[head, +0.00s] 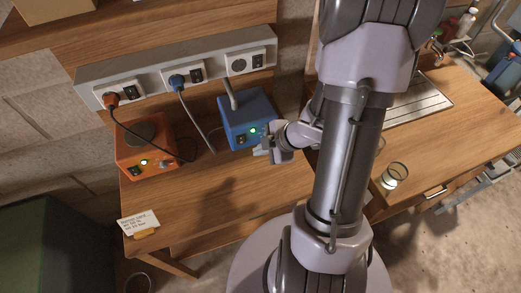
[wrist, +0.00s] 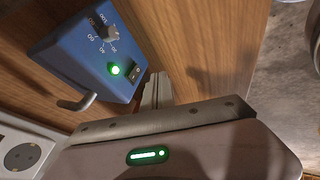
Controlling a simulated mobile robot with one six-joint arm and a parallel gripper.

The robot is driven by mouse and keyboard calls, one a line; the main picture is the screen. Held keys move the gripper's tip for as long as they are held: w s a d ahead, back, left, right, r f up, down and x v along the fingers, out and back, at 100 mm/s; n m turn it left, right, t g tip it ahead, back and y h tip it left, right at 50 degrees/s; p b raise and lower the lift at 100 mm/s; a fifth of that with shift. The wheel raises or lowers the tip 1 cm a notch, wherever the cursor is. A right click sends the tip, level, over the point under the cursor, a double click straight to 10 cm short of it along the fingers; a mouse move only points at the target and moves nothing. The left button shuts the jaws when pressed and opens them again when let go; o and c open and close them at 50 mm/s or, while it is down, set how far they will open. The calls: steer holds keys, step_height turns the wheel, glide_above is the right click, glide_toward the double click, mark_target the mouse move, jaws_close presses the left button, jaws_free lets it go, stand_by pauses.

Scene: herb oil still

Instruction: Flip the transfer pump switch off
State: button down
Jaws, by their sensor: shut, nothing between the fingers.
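A blue box (head: 246,120), which looks like the transfer pump, stands on the wooden bench with a bent metal tube. In the wrist view its front (wrist: 84,52) has a numbered dial (wrist: 110,32), a lit green lamp (wrist: 115,70) and a small dark switch (wrist: 134,74). Which way the switch is tipped is too small to tell. My gripper (head: 263,152) is shut and empty, just in front of the box's lower right. In the wrist view its fingertips (wrist: 158,86) are close to the switch; whether they touch it I cannot tell.
Cords run to a grey socket rail (head: 205,72) behind. A written card (head: 139,223) stands at the bench's front left. A glass (head: 394,174) is on the right. The bench front is clear.

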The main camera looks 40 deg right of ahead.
mark_target(241, 140)
steer(key=b+x, duration=0.3)
steer(key=x, duration=0.3)
steer(key=shift+f, duration=0.3)
steer(key=w, duration=0.1)
steer(key=w+d, duration=0.1)
steer(key=w, duration=0.1)
steer(key=shift+w+r, duration=0.15)
steer(key=shift+w, duration=0.05)
steer(key=shift+w+d, duration=0.1)
steer(key=shift+w, duration=0.1)
